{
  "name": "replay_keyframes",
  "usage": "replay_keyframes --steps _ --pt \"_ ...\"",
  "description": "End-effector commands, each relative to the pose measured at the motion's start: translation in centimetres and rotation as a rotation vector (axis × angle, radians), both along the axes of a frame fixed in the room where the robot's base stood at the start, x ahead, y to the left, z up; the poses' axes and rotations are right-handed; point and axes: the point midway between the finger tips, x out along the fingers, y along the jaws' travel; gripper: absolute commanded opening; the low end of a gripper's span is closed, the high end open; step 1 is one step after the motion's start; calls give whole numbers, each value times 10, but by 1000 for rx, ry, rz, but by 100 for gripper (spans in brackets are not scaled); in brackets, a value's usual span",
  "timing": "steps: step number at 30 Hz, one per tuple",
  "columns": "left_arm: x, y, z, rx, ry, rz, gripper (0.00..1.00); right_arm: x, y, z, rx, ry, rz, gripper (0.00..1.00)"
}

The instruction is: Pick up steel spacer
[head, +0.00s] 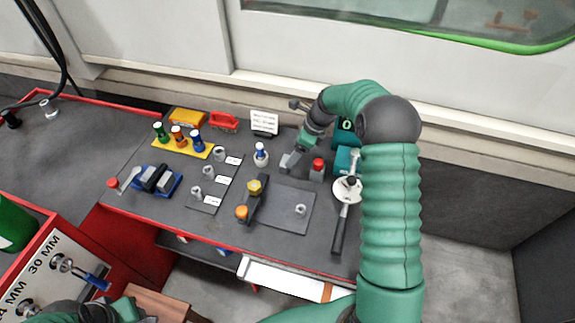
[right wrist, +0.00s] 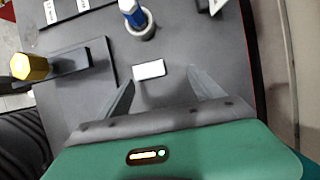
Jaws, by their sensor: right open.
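My right gripper (head: 288,163) is over the back middle of the bench. In the right wrist view its jaws (right wrist: 161,76) are open and apart, with nothing between them that I can see held. Small grey metal ring-like parts stand by white labels on the left: one at the back (head: 219,153), one in the middle (head: 208,171), one in front (head: 196,191). Another small metal part (head: 300,209) sits on the grey mat (head: 280,217). I cannot tell which is the steel spacer. A green part of my left arm shows at the lower left; its fingers are not clear.
A blue-and-white bottle-like tool (head: 261,154) stands in a ring beside my right gripper. A yellow hexagonal knob (right wrist: 30,67) is on a dark block. A white rectangle (right wrist: 149,70) lies ahead of the jaws.

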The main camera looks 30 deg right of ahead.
Motion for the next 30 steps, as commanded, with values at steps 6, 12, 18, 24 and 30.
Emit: replay_keyframes --steps 6,12,18,24,30 --pt "0 0 -5 0 0 1 36 5 14 -20 -2 1 3 75" --pt "0 1 -9 0 0 1 36 13 21 -51 0 0 2 75" --pt "0 0 -8 0 0 1 36 13 19 -50 -1 -2 1 74" --pt "0 0 -8 0 0 1 36 14 21 -50 -2 -2 2 48" --pt "0 0 -8 0 0 1 36 14 22 -49 -3 -3 2 22"
